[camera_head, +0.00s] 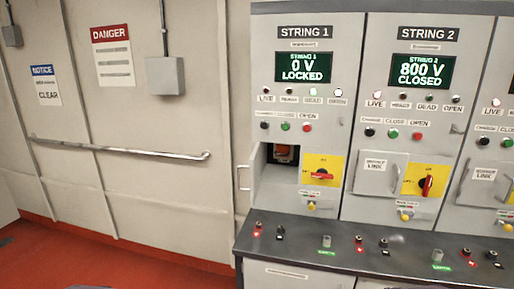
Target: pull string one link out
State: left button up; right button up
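The STRING 1 panel (305,55) stands at the middle right. Its screen (303,68) reads "0 V LOCKED". Neither of my grippers is in view.
The STRING 2 panel (428,50) reads "800 V CLOSED", with its link door (380,173) shut. A dark ledge (300,246) with several terminals juts out below the panels. A long rail (120,148) runs along the left wall. The red floor (100,260) at left is clear.

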aim_at(281, 150)
jog(key=i+j+z, duration=0.15)
jog(key=j+z, duration=0.35)
jog(key=j, duration=0.55)
jog(key=j+z, duration=0.45)
jog(key=j, duration=0.6)
jog(key=k, duration=0.05)
